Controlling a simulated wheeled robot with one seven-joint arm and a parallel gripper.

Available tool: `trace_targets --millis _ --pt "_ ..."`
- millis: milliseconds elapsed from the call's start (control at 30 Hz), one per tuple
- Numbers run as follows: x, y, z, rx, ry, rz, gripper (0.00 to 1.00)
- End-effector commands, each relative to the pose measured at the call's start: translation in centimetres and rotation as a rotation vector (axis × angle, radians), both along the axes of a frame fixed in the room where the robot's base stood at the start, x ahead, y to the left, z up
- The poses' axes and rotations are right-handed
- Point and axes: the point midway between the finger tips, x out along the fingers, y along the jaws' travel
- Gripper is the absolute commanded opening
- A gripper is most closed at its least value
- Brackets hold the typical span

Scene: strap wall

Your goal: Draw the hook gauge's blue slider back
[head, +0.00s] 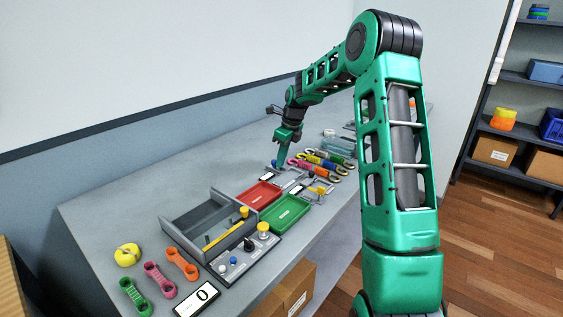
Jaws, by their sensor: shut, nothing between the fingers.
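My gripper (281,161) points down over the bench, just behind the red tray, and its fingers look shut and empty. A small dark-and-white device (268,175), which looks like the hook gauge, lies at the fingertips' left and below. A tiny blue spot (274,163) beside the fingertips may be its blue slider. It is too small to tell whether the fingers touch it, and my gripper partly covers this area.
A red tray (246,201), a green tray (293,223) and a grey open box (190,222) stand in front. Colored straps (324,163) lie right of the gripper. A panel with knobs (225,270) is at the bench's near edge. The bench's left back (130,190) is clear.

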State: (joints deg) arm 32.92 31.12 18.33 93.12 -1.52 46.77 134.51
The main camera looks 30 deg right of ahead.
Motion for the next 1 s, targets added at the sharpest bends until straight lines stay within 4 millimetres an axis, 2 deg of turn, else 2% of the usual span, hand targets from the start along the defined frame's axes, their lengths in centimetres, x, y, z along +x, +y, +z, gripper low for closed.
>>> trace_targets --millis 33,233,500,700,1000 --pt "0.6 0.8 0.4 0.004 -0.015 0.015 0.00" --pt "0.5 0.6 1.7 0.004 -0.021 0.017 0.00" --pt "-0.4 -0.3 6.2 -0.001 -0.015 0.009 0.00" --pt "-1.0 -0.9 8.7 -0.001 -0.007 0.004 0.00" --pt "-1.2 -0.8 9.7 0.000 0.000 0.006 0.00"
